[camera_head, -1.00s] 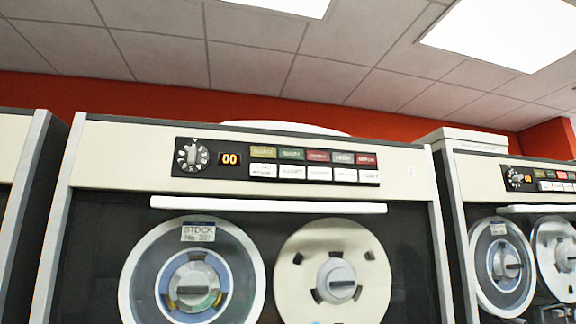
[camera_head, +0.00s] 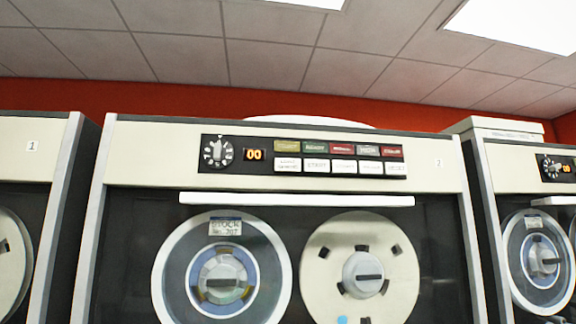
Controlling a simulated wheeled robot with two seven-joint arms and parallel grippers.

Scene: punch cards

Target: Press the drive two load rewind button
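The tape drive (camera_head: 150,155) in the middle fills most of the head view. A small label (camera_head: 438,163), too blurred to read surely, is at the right of its cream top panel. Its black control panel (camera_head: 228,180) holds a dial (camera_head: 217,152), an orange "00" display (camera_head: 254,155), a row of coloured indicators and a row of white buttons. The leftmost white button (camera_head: 288,164) has two lines of small text that look like "LOAD REWIND". The button to its right (camera_head: 316,165) reads "START". Neither of my grippers is in view.
Below the panel are a white handle bar (camera_head: 296,199) and two reels, the left one (camera_head: 174,262) labelled "STOCK". A drive marked "1" (camera_head: 32,146) stands at left and another drive (camera_head: 515,153) at right. No obstacle shows before the middle panel.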

